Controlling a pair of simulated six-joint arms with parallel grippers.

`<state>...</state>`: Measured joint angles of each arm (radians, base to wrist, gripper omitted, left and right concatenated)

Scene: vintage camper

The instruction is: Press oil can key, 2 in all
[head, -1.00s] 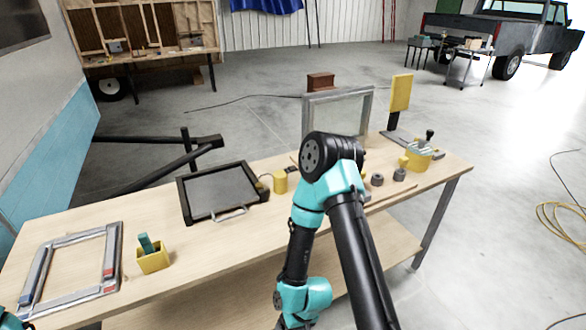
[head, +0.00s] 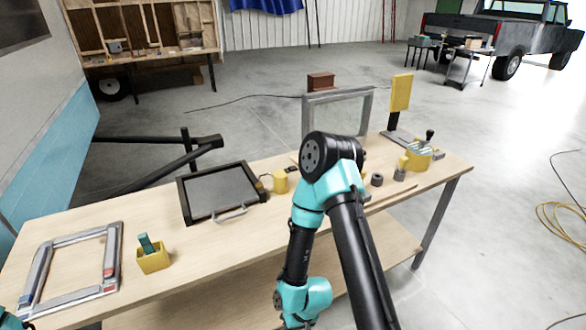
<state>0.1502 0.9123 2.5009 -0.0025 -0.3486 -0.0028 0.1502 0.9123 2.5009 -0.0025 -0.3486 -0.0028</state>
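No object is plainly recognisable as the oil can key. On the right of the bench, a yellow round can-like object with a dark knob on top (head: 418,158) stands near two small dark round pieces, one at the left (head: 377,180) and one at the right (head: 399,174). A small yellow piece (head: 403,163) stands right by the right-hand dark piece; I cannot tell whether they touch. My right arm fills the middle of the head view and hides part of this area; its gripper does not show. Only a sliver of my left arm shows at the bottom left, without its gripper.
The wooden bench (head: 215,262) holds a black-framed tray (head: 182,203), a yellow cup (head: 280,182), a yellow box with a green item (head: 153,262) and a grey frame (head: 115,250). An upright grey frame (head: 338,93) and a yellow panel (head: 401,92) stand at the back.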

